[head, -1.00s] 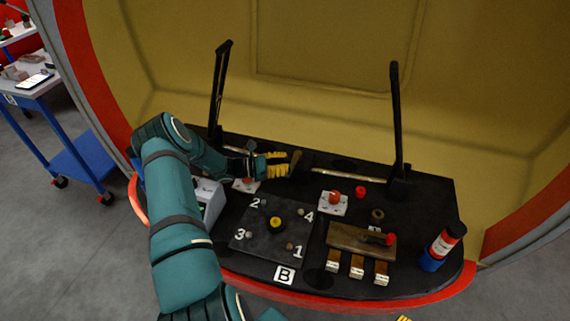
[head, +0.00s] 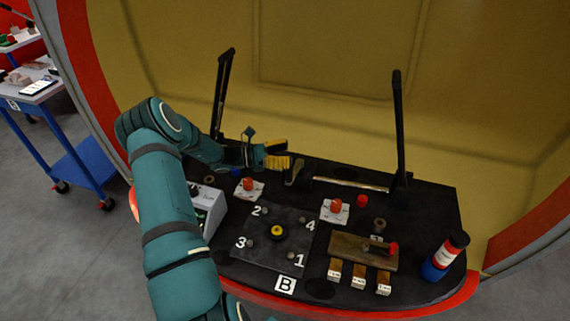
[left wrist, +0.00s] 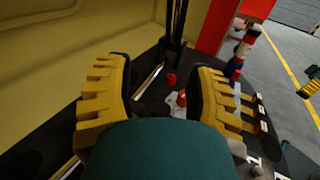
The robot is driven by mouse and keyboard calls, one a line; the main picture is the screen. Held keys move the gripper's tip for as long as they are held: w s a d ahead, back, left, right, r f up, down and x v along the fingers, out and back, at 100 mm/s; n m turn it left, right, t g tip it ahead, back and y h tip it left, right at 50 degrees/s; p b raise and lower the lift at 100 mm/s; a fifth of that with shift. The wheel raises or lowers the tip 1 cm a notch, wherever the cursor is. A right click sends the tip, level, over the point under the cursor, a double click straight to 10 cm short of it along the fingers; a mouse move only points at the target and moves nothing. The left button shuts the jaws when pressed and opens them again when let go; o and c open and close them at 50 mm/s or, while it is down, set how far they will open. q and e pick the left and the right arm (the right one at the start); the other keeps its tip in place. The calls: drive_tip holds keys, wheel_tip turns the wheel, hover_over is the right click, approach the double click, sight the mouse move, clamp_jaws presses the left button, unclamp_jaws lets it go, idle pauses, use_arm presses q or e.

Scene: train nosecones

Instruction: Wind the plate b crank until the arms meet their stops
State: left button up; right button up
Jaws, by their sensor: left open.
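Two black upright arms stand on the dark bench, the left arm (head: 221,98) and the right arm (head: 398,125), with a metal rod (head: 350,184) low between them. A small brown handle-like piece (head: 296,171), perhaps the crank, is at the rod's left end. My left gripper (head: 278,155) is open and empty, just above and left of that piece, apart from it. Plate B (head: 262,255) lies in front with a yellow-black knob (head: 277,232). Yellow fingers, seemingly my right gripper (left wrist: 311,83), show at that view's right edge.
Two red knobs on white cards (head: 249,188) (head: 334,209) and a red cap (head: 361,201) stand behind plate B. A wooden block with a red-tipped lever (head: 362,250) and a red-blue bottle (head: 444,257) are at right. A curved yellow shell wall rises behind.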

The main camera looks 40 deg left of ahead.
use_arm(q)
wheel_tip(320, 180, up, 2)
drive_tip(key=shift+r, duration=0.25)
drive_tip(key=shift+a, duration=0.1)
idle(0.4)
